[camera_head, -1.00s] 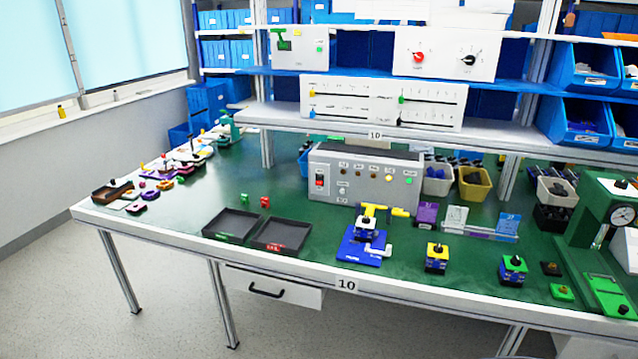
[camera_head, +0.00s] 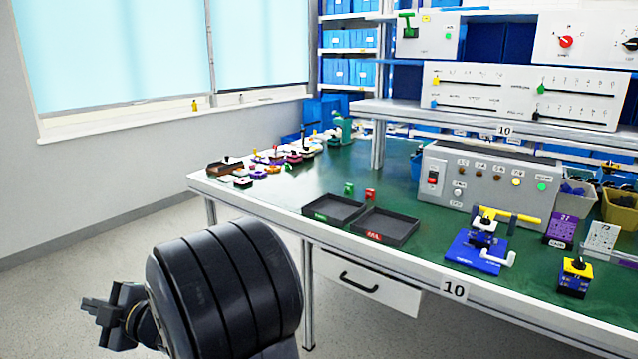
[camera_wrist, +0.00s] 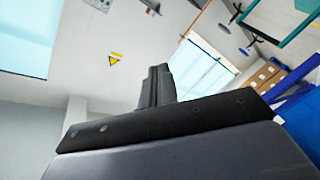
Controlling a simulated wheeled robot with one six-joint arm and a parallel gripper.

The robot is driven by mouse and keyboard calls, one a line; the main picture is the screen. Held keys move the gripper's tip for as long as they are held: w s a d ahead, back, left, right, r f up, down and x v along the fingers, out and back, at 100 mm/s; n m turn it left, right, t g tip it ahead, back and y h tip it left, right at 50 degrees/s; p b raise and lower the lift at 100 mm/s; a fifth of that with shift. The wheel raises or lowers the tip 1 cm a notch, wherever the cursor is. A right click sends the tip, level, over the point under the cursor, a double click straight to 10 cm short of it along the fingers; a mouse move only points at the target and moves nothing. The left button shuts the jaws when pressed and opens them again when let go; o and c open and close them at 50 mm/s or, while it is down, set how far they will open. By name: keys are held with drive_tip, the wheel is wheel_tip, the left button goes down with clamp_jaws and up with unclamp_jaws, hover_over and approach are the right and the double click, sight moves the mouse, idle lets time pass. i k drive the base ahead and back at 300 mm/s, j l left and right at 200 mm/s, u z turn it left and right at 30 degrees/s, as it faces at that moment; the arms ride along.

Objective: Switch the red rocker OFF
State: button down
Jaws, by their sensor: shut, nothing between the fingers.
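The red rocker (camera_head: 433,178) is set in the left end of the front of a grey control box (camera_head: 470,192) on the green bench. Whether it is on or off is too small to tell. My gripper (camera_head: 92,316) is at the lower left in the head view, off the bench and far to the left of the box. It is shut and empty. In the wrist view my gripper (camera_wrist: 157,85) shows against the wall and ceiling, and neither the rocker nor the box is visible there.
Two dark trays (camera_head: 386,225) lie on the bench left of the box. A blue fixture with a yellow handle (camera_head: 508,214) stands in front of the box. A shelf (camera_head: 480,123) with slider panels hangs above. The floor left of the bench is clear.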

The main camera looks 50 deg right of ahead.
sight(433, 177)
drive_tip(key=z, duration=2.4)
drive_tip(key=i, duration=1.3)
